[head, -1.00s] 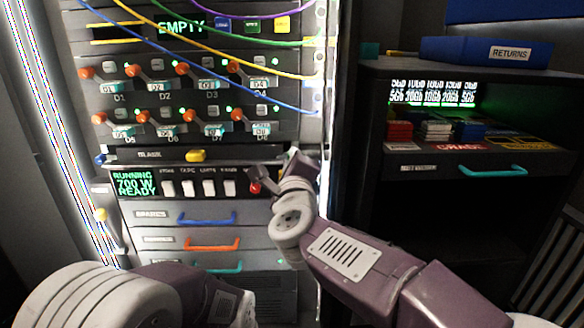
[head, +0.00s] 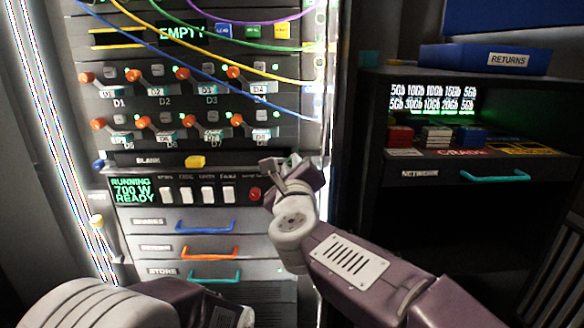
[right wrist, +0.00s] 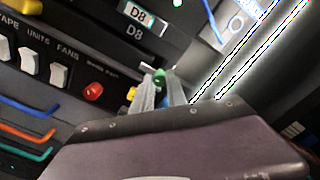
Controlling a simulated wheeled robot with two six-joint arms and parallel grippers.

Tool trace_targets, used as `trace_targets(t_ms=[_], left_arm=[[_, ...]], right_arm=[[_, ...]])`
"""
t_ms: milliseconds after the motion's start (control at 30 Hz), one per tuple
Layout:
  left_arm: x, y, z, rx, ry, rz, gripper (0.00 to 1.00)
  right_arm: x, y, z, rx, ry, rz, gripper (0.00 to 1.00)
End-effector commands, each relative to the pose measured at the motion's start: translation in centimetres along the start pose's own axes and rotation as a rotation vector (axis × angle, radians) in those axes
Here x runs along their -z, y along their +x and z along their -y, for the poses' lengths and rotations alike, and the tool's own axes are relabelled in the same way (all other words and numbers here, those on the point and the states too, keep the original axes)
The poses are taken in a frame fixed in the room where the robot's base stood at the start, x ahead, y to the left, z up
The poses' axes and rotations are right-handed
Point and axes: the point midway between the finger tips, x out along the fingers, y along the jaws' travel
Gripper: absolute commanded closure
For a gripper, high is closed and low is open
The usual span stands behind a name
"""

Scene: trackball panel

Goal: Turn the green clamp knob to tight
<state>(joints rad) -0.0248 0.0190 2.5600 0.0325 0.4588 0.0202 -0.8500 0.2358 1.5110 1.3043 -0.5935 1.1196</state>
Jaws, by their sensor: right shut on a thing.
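The green clamp knob (right wrist: 160,76) shows in the right wrist view between the tips of my right gripper (right wrist: 159,92). Only a small part of it is visible; the fingers hide the rest. In the head view my right gripper (head: 279,166) is at the rack's right edge, beside the red button, and is shut on the knob. A bit of green (head: 293,160) shows there behind the fingers. I cannot read any tight mark or the knob's angle. My left arm is at the bottom left of the head view; its gripper is not in view.
A red button (head: 255,193) and white switches (head: 208,194) sit just left of the right gripper. A yellow latch (head: 195,161) is on the blank panel. Cables hang across the rack above. A dark shelf with a blue returns bin (head: 485,59) stands right.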

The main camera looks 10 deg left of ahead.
Motion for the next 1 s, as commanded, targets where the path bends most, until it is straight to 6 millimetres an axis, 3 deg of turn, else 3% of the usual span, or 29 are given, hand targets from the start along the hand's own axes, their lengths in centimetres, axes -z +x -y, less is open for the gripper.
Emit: trace_targets(t_ms=[133, 167, 233, 633, 1000], left_arm=[[0.0, 0.0, 0.0, 0.000, 0.000, 0.000, 0.64], [0.0, 0.0, 0.0, 0.000, 0.000, 0.000, 0.64], [0.0, 0.0, 0.0, 0.000, 0.000, 0.000, 0.64], [0.0, -0.2, 0.0, 0.000, 0.000, 0.000, 0.64], [0.2, -1.9, 0.0, 0.000, 0.000, 0.000, 0.64]], right_arm=[[0.1, 0.0, -0.1, -0.003, 0.000, -0.001, 1.00], [0.1, 0.0, -0.1, -0.003, 0.000, -0.001, 0.77], [0.1, 0.0, -0.1, -0.003, 0.000, -0.001, 0.61], [-0.1, -0.8, 0.0, -0.002, -0.001, 0.000, 0.61], [-0.2, -7.9, 0.0, -0.004, -0.001, 0.001, 0.61]])
